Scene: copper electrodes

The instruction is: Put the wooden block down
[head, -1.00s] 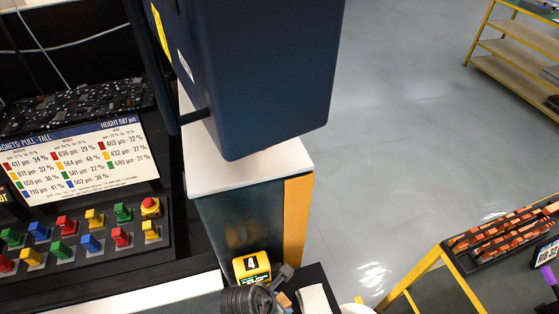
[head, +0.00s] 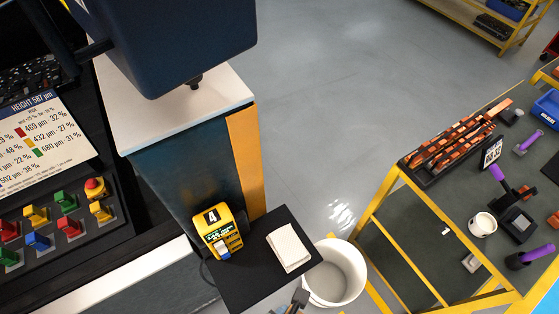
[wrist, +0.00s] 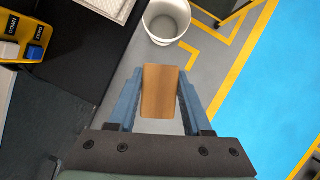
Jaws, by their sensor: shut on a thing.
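The wooden block (wrist: 160,92) is plain light brown wood and sits between the blue fingers of my gripper (wrist: 160,100) in the wrist view. The fingers are shut on its two sides. The block is held in the air above the grey floor, with the white bucket beyond its far end. In the head view only a small dark part of my gripper (head: 299,298) shows at the bottom edge, in front of the black shelf. I cannot make out the block there.
A black shelf (head: 262,285) holds a yellow device marked 4 (head: 218,232) and a white pad (head: 288,248). A white bucket (head: 350,285) stands on the floor to its right. A yellow-framed table (head: 415,245) at the right carries copper pieces (head: 455,140) and tools.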

